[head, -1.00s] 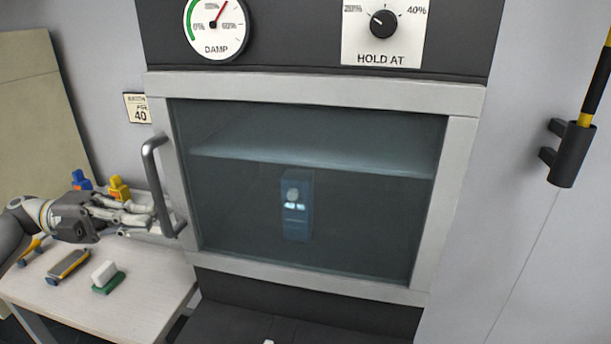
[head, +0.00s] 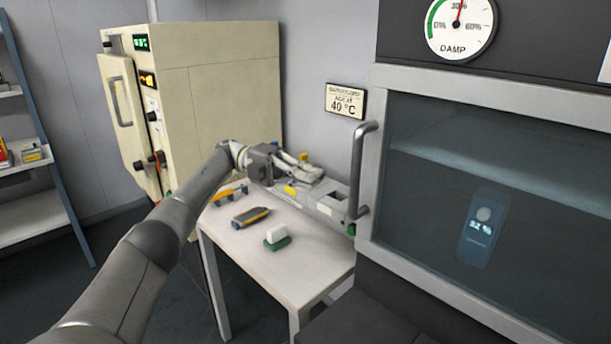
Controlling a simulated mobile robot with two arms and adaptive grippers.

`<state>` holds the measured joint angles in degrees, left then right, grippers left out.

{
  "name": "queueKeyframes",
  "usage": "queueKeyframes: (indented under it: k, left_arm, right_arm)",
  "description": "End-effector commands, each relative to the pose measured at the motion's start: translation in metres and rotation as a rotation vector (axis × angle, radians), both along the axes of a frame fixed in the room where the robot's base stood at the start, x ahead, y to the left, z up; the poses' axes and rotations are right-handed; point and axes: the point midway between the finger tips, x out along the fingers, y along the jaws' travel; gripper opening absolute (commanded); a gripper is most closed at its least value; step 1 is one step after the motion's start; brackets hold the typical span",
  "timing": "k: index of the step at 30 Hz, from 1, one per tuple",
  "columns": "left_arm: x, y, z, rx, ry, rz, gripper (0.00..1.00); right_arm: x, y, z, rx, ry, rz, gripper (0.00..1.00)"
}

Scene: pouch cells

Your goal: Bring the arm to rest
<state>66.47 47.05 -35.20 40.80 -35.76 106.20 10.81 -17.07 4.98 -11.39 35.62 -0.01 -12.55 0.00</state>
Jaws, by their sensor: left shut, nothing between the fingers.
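My left arm reaches in from the lower left of the head view. Its gripper (head: 312,168) is shut and empty, above the back part of the small table (head: 300,262). It is left of the cabinet door's handle (head: 358,170) and apart from it. The arm is stretched out. My right gripper is not in view.
The dark glass-door cabinet (head: 410,170) at right is shut, with a blue device (head: 478,228) behind the glass. A cream oven (head: 222,90) stands behind the table. A yellow-grey tool (head: 250,217) and a white-green block (head: 277,236) lie on the table. Shelves (head: 40,215) stand far left.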

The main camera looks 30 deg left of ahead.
Motion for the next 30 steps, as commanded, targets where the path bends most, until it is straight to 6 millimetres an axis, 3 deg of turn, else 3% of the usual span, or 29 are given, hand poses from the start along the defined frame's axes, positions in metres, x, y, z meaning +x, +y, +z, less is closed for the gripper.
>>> queueKeyframes:
  k: [11, 20, 23, 30]
  left_arm:
    - [0.011, 0.012, 0.001, -0.001, 0.0, 0.0, 0.0]
    - [0.012, 0.013, 0.002, 0.0, 0.001, -0.002, 0.0]
    - [0.012, 0.013, 0.012, -0.001, 0.001, -0.002, 0.0]
    - [0.012, 0.013, 0.056, -0.001, 0.001, -0.002, 0.0]
  right_arm:
    - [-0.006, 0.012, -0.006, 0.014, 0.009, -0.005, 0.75]
    - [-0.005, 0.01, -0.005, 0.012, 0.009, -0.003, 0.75]
    - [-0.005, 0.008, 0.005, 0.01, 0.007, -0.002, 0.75]
    - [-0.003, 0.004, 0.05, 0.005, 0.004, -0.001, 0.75]
